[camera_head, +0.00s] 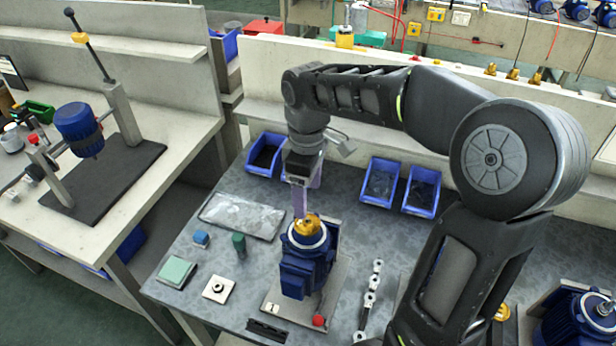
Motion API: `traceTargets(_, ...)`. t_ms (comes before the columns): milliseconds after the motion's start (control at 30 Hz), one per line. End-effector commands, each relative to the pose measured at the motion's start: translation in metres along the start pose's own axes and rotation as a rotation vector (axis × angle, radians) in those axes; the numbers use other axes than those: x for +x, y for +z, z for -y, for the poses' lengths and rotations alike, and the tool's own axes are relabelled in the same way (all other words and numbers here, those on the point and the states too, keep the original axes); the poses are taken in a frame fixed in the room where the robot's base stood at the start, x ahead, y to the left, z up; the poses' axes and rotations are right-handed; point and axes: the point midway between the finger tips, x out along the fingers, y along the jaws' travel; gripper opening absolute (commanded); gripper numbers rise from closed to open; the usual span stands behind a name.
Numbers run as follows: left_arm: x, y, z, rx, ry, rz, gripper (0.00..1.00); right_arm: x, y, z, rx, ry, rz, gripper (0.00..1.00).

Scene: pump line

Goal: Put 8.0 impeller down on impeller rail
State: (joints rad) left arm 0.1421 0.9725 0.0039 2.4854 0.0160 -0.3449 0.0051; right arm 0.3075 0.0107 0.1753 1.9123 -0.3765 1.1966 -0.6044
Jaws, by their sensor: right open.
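A brass-yellow impeller (307,232) sits on top of the blue pump motor (305,262), which stands on a base plate on the grey work table. My right gripper (302,208) points down just above this impeller. Its jaws are open, with a fingertip close to or touching the impeller; I cannot tell which. A narrow metal strip with several round seats (370,297) lies to the right of the motor. I cannot tell whether it is the impeller rail. Several small yellow impeller-like parts (513,73) stand on the back ledge. My left gripper is not in view.
Blue bins (381,182) stand at the back of the table. A red knob (318,321) is in front.

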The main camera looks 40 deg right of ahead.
Motion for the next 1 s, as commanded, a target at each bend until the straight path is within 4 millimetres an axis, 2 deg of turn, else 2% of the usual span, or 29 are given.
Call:
traceTargets(467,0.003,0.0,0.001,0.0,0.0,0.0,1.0,0.004,0.0,0.0,0.001,0.0,-0.001,0.69)
traceTargets(1000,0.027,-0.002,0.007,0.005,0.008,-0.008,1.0,0.037,0.0,0.0,0.001,-0.001,0.0,0.69)
